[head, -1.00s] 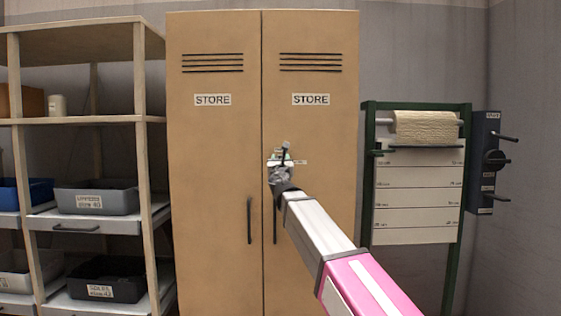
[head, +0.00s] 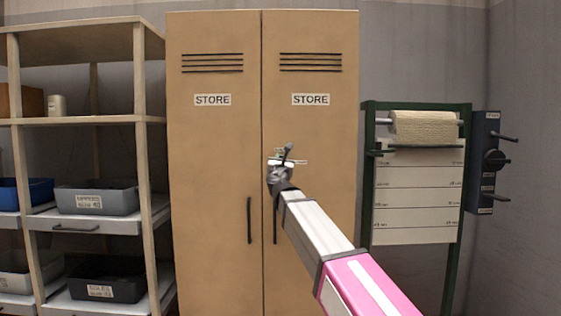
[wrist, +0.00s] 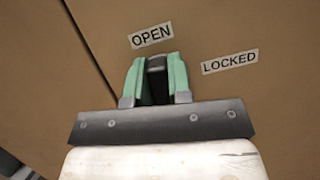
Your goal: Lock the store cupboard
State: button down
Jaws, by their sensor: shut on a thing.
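The store cupboard (head: 215,150) stands in the middle of the head view, with its two tan doors closed. My gripper (wrist: 157,72) is at the right door, near the seam between the doors. In the wrist view its green fingers are shut on a dark lock knob (wrist: 156,64), mostly hidden between them. An OPEN label (wrist: 152,37) lies just beyond the fingertips, and a LOCKED label (wrist: 230,62) lies to the right. The visible end of the knob is towards OPEN. In the head view my wrist hides most of the lock.
Dark upright handles (head: 249,220) flank the door seam, the right one partly behind my arm. A wooden shelf unit (head: 140,90) with bins stands close on the left. A green frame with a paper roll (head: 425,127) stands on the right.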

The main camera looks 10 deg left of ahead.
jog(key=m+h, duration=0.1)
jog(key=m, duration=0.1)
jog(key=m+h, duration=0.1)
jog(key=m, duration=0.1)
jog(key=m+h, duration=0.1)
jog(key=m, duration=0.1)
jog(key=shift+d+f, duration=0.1)
jog(key=shift+d, duration=0.15)
jog(key=shift+w+d+f+m+g+h, duration=0.2)
jog(key=shift+m+g+h, duration=0.45)
jog(key=shift+m, duration=1.7)
jog(key=shift+s+d+f+m+g+h, duration=0.2)
jog(key=shift+m+g+h, duration=0.45)
jog(key=shift+m, duration=1.65)
jog(key=shift+w+f+m+g+h, duration=0.25)
jog(key=shift+m+g+h, duration=0.4)
jog(key=shift+m, duration=1.7)
jog(key=shift+s+f, duration=0.1)
jog(key=c, duration=1)
grip_release()
jog(key=shift+c, duration=0.2)
jog(key=s+a, duration=0.1)
jog(key=s, duration=0.9)
jog(key=shift+s+a, duration=0.3)
jog(key=shift+s, duration=0.05)
